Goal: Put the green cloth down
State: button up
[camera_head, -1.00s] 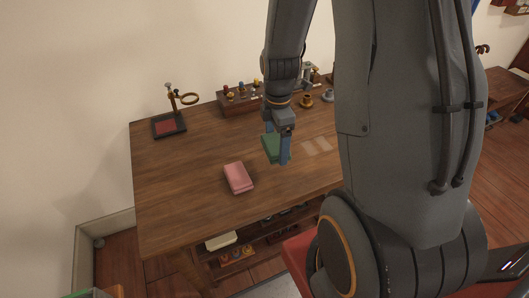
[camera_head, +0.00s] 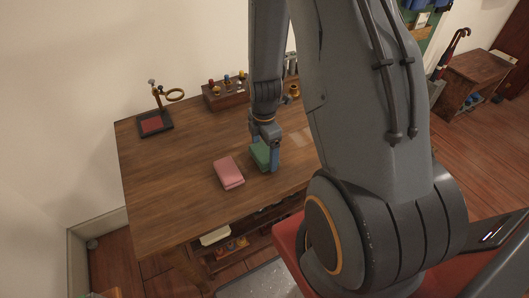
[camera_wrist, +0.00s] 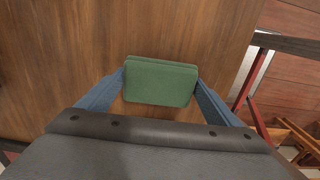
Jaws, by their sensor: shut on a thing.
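The green cloth (camera_head: 261,154) is a folded block held between the blue fingers of my gripper (camera_head: 265,158), over the wooden table (camera_head: 165,205). In the wrist view the green cloth (camera_wrist: 160,81) spans between both fingertips of my gripper (camera_wrist: 160,83), which is shut on it. The cloth is very low over the tabletop; I cannot tell whether it touches the wood. A folded pink cloth (camera_head: 229,173) lies on the table just left of my gripper, apart from the green one.
A stand with a ring and a dark red-topped base (camera_head: 155,123) is at the back left. A wooden rack (camera_head: 226,94) with small coloured pieces stands at the back. A lower shelf holds items beneath the front edge. The left tabletop is clear.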

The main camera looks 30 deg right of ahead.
jog(key=shift+f, duration=0.5)
jog(key=shift+f, duration=0.35)
